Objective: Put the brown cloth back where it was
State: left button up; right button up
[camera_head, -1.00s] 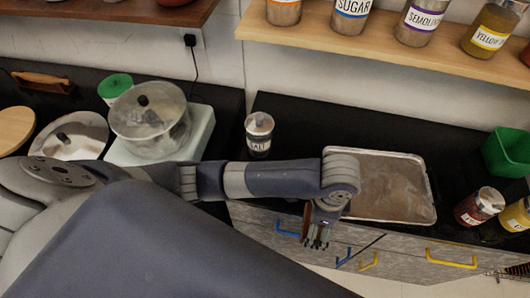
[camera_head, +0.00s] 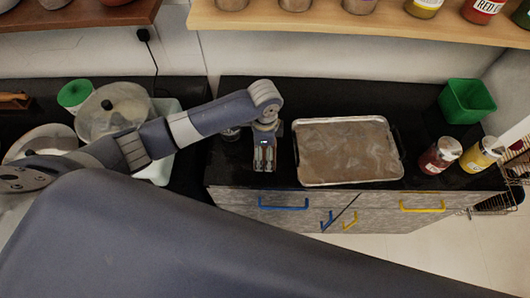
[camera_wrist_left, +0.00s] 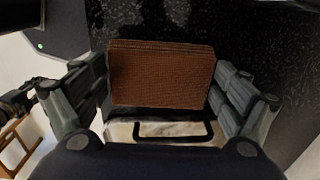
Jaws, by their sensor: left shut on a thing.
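The brown cloth (camera_wrist_left: 162,78) looks like a folded, ribbed rectangle between the two fingers of my left gripper (camera_wrist_left: 160,90) in the left wrist view. The fingers are shut on its two sides. In the head view my left gripper (camera_head: 264,160) points down over the black counter (camera_head: 238,172), just left of the metal tray (camera_head: 348,182) and near the counter's front edge. I cannot make out the cloth in the head view. Whether it touches the counter is not clear. My right gripper is not in view.
A jar (camera_head: 230,134) stands partly hidden behind my left arm. A red jar (camera_head: 440,155), a yellow jar (camera_head: 480,155) and a green bin (camera_head: 466,101) stand right of the tray. A glass-lidded pot (camera_head: 113,112) is at left. A wooden shelf (camera_head: 330,28) with jars hangs above.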

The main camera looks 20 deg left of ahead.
aim_at(264, 151)
pick_arm(q)
jog(key=f, duration=0.3)
jog(key=shift+s, duration=0.2)
jog(key=shift+d+f, duration=0.1)
jog(key=shift+f, duration=0.1)
jog(key=o, duration=0.7)
jog(key=shift+r, duration=0.1)
notch_tip(264, 151, up, 11)
jog(key=shift+r+b, duration=0.1)
jog(key=shift+b, duration=0.35)
jog(key=shift+r, duration=0.5)
